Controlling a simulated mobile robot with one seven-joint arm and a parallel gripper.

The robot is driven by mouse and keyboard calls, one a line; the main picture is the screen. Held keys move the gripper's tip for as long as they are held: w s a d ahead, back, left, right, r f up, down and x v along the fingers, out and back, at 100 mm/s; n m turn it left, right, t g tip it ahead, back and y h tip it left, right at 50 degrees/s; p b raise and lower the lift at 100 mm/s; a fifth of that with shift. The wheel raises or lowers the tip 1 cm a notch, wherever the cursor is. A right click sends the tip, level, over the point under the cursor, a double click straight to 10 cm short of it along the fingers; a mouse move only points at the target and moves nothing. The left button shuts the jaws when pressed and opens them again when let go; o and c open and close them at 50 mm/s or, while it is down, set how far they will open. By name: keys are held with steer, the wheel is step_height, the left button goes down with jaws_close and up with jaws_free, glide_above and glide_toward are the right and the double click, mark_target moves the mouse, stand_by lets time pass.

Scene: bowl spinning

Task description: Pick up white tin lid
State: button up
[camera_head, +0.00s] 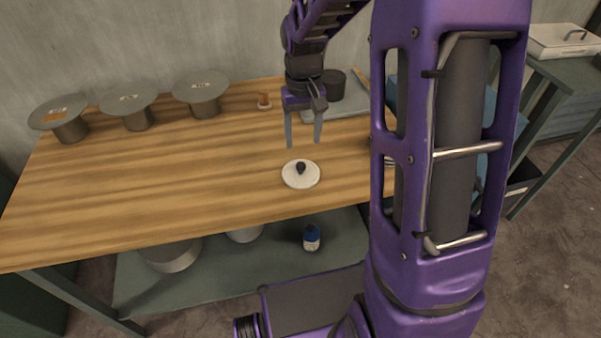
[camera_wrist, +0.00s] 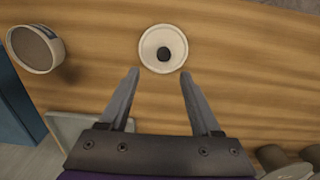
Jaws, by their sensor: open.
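The white tin lid (camera_head: 301,175) is a round white disc with a dark knob on top. It lies flat on the wooden table near the front edge. In the wrist view the lid (camera_wrist: 152,56) is at the top centre, just beyond the fingertips and between their lines. My gripper (camera_head: 303,146) is open and empty, pointing down above the table behind the lid. In the wrist view my gripper (camera_wrist: 159,72) shows both fingers spread apart, with nothing between them. The lid and gripper are apart.
Several grey round-topped stands (camera_head: 130,97) line the back left of the table. A white-rimmed container (camera_wrist: 36,49) is at the left in the wrist view. The table's left and middle are clear.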

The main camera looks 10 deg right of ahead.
mark_target(301, 165)
step_height(301, 165, down, 3)
steer(key=shift+r, duration=0.2)
steer(key=f, duration=0.1)
steer(key=f+b, duration=0.1)
steer(key=f, duration=0.3)
steer(key=shift+s+a, duration=0.25)
steer(key=shift+a, duration=0.05)
jaws_close()
